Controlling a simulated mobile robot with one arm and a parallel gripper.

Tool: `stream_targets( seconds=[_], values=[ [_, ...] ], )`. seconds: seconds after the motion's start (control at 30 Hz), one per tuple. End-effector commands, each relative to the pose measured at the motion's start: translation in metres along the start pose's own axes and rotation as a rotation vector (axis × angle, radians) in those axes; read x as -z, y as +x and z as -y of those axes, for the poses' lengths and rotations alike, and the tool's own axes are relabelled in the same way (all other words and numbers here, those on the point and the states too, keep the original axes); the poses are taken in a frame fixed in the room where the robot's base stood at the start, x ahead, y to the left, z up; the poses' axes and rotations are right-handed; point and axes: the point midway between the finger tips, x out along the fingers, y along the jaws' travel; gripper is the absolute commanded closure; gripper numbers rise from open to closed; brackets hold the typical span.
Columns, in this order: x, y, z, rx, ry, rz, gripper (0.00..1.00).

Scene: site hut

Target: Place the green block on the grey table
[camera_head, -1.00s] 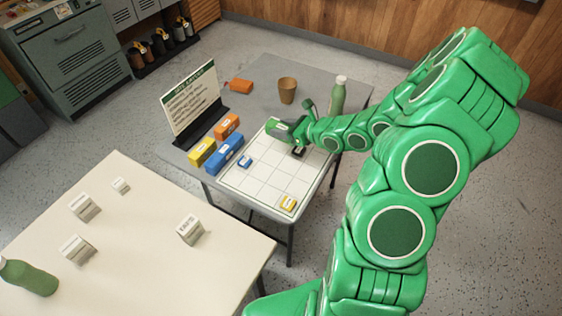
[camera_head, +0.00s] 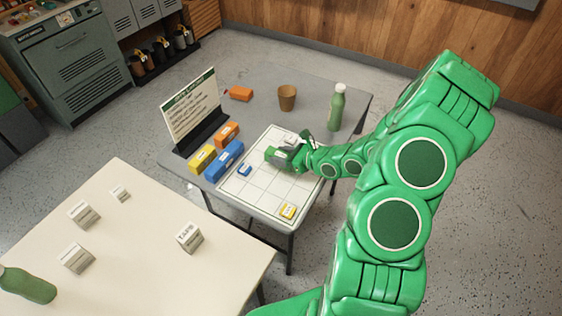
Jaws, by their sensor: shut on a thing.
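The grey table (camera_head: 258,110) stands in the middle of the view, with a white gridded board (camera_head: 262,190) on its near part. My gripper (camera_head: 279,154) is low over the far part of the board, shut on a small green block (camera_head: 271,153). The block is hard to separate from my green wrist at this size, and its underside is hidden. I cannot tell whether it touches the board.
Blue (camera_head: 224,160), yellow (camera_head: 202,159) and orange (camera_head: 228,134) blocks stand left of the board, by a sign (camera_head: 191,108). A cup (camera_head: 287,97) and green bottle (camera_head: 337,108) stand behind.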

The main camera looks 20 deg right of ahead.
Motion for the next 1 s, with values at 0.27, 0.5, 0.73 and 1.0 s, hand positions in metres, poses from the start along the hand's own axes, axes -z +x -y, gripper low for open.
stream_targets(
  seconds=[0.27, 0.5, 0.73, 1.0],
  values=[
    [0.026, 0.01, -0.001, -0.002, 0.001, -0.004, 0.88],
    [0.028, 0.011, 0.0, -0.001, 0.0, -0.002, 0.88],
    [0.03, 0.012, 0.0, 0.0, 0.0, -0.001, 0.51],
    [0.029, 0.012, 0.0, -0.001, 0.0, -0.001, 0.28]
  ],
)
